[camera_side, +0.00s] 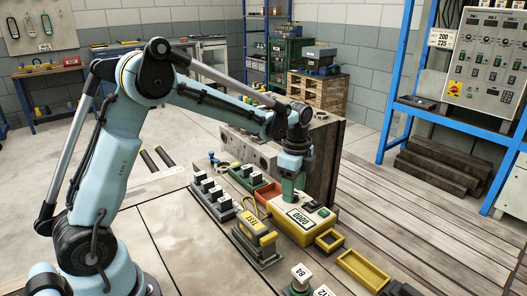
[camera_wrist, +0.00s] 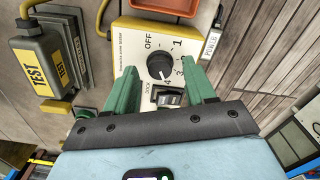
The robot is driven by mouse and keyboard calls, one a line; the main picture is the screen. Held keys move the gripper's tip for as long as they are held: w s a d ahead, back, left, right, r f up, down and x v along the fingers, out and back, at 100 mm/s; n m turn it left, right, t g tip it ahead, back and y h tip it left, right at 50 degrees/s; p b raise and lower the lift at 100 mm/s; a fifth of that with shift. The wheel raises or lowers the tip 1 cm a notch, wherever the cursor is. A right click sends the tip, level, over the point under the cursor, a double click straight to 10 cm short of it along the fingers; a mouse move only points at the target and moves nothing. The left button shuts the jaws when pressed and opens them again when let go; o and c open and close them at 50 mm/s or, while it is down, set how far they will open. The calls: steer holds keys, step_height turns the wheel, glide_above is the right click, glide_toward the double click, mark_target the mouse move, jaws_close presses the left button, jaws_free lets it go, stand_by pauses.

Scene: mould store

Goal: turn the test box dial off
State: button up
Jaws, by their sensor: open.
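The test box (camera_side: 291,226) is yellow and stands on the bench in the side view. In the wrist view, its pale face (camera_wrist: 132,46) carries a round black dial (camera_wrist: 160,64) with OFF at upper left and numbers around the right side. The dial's light mark seems to point down toward the 4. My gripper (camera_wrist: 160,68) has green fingers, open, one on each side of the dial with gaps visible. In the side view my gripper (camera_side: 287,194) is over the box and hides the dial.
A grey box labelled TEST (camera_wrist: 37,72) with a yellow cable stands left of the test box. An orange tray (camera_wrist: 165,5) lies beyond it. A yellow open tray (camera_side: 362,270) lies to the right. A large metal block (camera_side: 322,160) stands close behind my gripper.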

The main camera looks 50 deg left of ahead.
steer(key=shift+f, duration=0.3)
jaws_close()
